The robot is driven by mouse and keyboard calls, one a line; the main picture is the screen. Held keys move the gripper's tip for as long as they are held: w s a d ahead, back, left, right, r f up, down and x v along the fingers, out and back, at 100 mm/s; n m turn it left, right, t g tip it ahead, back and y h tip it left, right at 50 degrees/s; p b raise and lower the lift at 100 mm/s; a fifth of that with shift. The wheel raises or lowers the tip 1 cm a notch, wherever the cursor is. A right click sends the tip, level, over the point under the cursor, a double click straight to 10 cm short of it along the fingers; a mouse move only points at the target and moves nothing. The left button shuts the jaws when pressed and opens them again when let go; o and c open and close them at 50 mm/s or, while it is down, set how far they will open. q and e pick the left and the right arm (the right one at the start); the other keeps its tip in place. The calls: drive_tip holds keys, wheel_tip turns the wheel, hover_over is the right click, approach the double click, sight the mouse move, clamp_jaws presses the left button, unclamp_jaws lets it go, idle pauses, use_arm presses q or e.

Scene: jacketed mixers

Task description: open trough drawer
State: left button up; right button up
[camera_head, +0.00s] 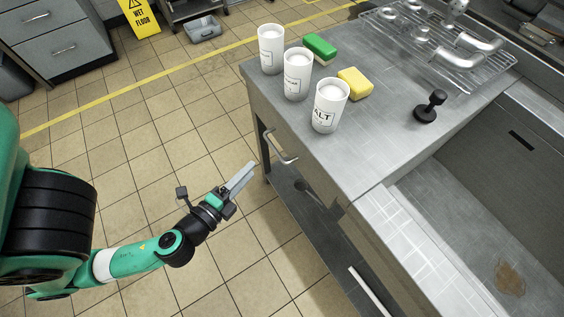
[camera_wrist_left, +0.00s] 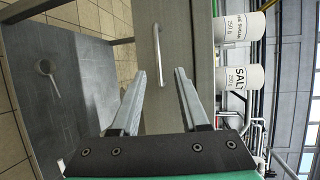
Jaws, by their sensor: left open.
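The trough drawer's front (camera_head: 309,165) is a flat metal panel in the side of the steel counter, and it looks flush and shut. Its bar handle (camera_head: 280,147) stands out from the panel. In the left wrist view the handle (camera_wrist_left: 157,55) appears upright on the drawer front (camera_wrist_left: 188,45), ahead of the fingertips. My left gripper (camera_head: 241,178) is in front of the drawer, to the lower left of the handle and apart from it. In the wrist view its two fingers (camera_wrist_left: 159,76) are spread and empty, with the handle in line between them. My right gripper is not in view.
On the counter (camera_head: 390,120) stand several white cups, one (camera_head: 329,106) marked SALT, with a green sponge (camera_head: 320,47), a yellow sponge (camera_head: 355,83) and a black tamper-like tool (camera_head: 430,106). A lower shelf (camera_head: 300,205) holds a ladle-like utensil. Tiled floor is free around my left arm.

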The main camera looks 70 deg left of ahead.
sight(274, 148)
use_arm(q)
drive_tip(key=p+x, duration=0.1)
drive_tip(key=x, duration=0.5)
drive_tip(key=p+x, duration=0.2)
drive_tip(key=x, duration=0.4)
drive_tip(key=shift+w+d+f, duration=0.15)
drive_tip(key=shift+d+f, duration=0.05)
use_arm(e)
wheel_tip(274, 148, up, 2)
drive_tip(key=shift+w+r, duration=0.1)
use_arm(q)
clamp_jaws()
idle(1.0)
